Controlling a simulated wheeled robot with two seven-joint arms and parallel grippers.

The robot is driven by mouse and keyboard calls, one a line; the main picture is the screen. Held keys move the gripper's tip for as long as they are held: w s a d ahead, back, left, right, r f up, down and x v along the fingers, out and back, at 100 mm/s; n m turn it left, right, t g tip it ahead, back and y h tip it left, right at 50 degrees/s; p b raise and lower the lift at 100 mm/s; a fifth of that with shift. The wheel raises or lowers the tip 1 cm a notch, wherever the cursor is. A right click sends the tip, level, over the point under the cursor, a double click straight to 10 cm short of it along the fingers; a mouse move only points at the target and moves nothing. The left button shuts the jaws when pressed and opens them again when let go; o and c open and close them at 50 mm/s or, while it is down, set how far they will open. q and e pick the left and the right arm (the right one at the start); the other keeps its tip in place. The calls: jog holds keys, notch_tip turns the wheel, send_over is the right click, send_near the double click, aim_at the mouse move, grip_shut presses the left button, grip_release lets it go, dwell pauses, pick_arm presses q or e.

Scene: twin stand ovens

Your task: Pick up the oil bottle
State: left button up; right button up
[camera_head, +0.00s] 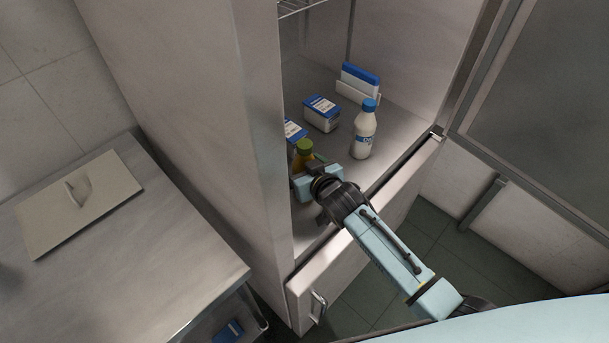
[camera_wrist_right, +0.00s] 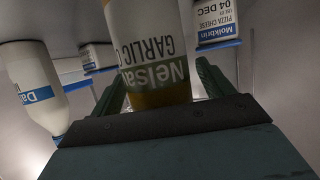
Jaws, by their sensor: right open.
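The oil bottle (camera_head: 304,154) stands on the floor of the open tall cabinet, near its left wall. It has a green cap and yellow-brown contents, and its lower part is hidden behind my right gripper (camera_head: 305,172). In the right wrist view, which appears upside down, the oil bottle (camera_wrist_right: 152,45) has a label reading "GARLIC". It lies between the two green fingers of my right gripper (camera_wrist_right: 160,85), which is open around it. Whether a finger touches the bottle cannot be told. My left gripper is out of view.
A white milk bottle (camera_head: 364,132) with a blue cap stands to the right of the oil bottle. Blue-and-white boxes (camera_head: 322,114) stand behind. The cabinet's left wall (camera_head: 262,130) is close by, and its door (camera_head: 545,90) is open at right. A steel counter (camera_head: 130,270) is at left.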

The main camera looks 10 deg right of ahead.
jog(key=shift+w, duration=0.15)
jog(key=c, duration=1.3)
jog(key=shift+c, duration=0.3)
jog(key=shift+r, duration=0.1)
